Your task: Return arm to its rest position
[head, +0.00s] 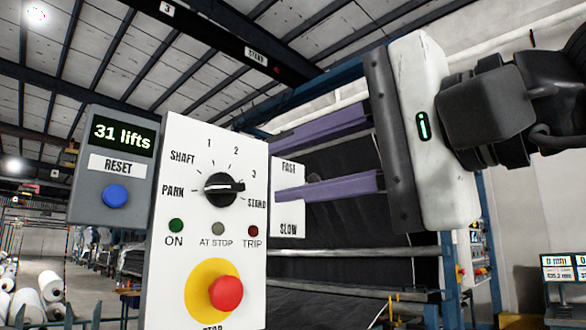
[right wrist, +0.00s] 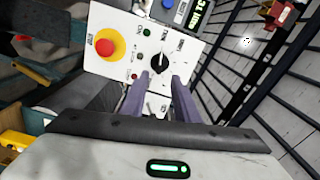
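My right gripper (head: 274,168) comes in from the right, its two purple fingers apart with nothing between them. The fingertips are beside the right edge of the white control panel (head: 165,260), to the right of a black rotary knob (head: 224,187). The knob's white mark is on its left side, toward PARK. In the right wrist view the fingers (right wrist: 161,78) point at the panel, with the knob (right wrist: 159,62) seen beyond the gap between their tips. I cannot tell the exact distance from tips to knob. My left gripper is not in view.
The panel has a red stop button (head: 226,293) on yellow and small lamps. A grey box (head: 112,165) with a blue reset button and a "31 lifts" display adjoins it. A FAST/SLOW plate (head: 288,220) lies behind the lower finger. White rolls (head: 50,287) lie far left.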

